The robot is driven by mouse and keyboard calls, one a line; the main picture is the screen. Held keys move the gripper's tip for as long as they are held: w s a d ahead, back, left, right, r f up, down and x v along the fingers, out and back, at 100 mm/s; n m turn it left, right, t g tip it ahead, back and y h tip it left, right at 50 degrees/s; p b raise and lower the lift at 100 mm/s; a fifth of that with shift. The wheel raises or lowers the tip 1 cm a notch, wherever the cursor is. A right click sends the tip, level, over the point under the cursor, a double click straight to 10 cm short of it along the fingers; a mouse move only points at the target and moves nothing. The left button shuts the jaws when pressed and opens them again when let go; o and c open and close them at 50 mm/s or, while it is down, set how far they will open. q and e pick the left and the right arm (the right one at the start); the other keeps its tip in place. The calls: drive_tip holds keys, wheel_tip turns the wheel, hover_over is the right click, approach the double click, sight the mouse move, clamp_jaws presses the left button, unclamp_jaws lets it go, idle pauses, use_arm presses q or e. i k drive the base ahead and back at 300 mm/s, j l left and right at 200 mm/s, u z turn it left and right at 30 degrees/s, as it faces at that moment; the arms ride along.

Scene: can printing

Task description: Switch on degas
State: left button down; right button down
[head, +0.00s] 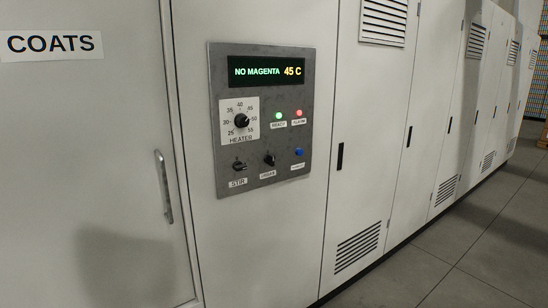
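The grey control panel (262,122) is set in a white cabinet front. Its dark degas switch (269,159) is at the lower middle, above a small label that is hard to read but looks like DEGAS. The stir switch (239,166) is to its left, above a STIR label. I cannot tell clearly which position either switch is in. A blue button (299,152) is to the right. Neither of my grippers is in view.
The display (266,71) reads NO MAGENTA 45 C. The heater knob (241,121) sits below it, beside a green light (279,116) and a red light (299,113). A door labelled COATS with a handle (164,187) is at left. Floor (480,235) is clear at right.

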sight(269, 159)
drive_tip(key=i+l, duration=0.4)
drive_tip(key=i+l+u, duration=0.15)
drive_tip(key=i+l, duration=0.65)
drive_tip(key=l, duration=0.2)
drive_tip(key=i+l+u, duration=0.15)
drive_tip(key=i+l, duration=0.2)
drive_tip(key=l, duration=0.15)
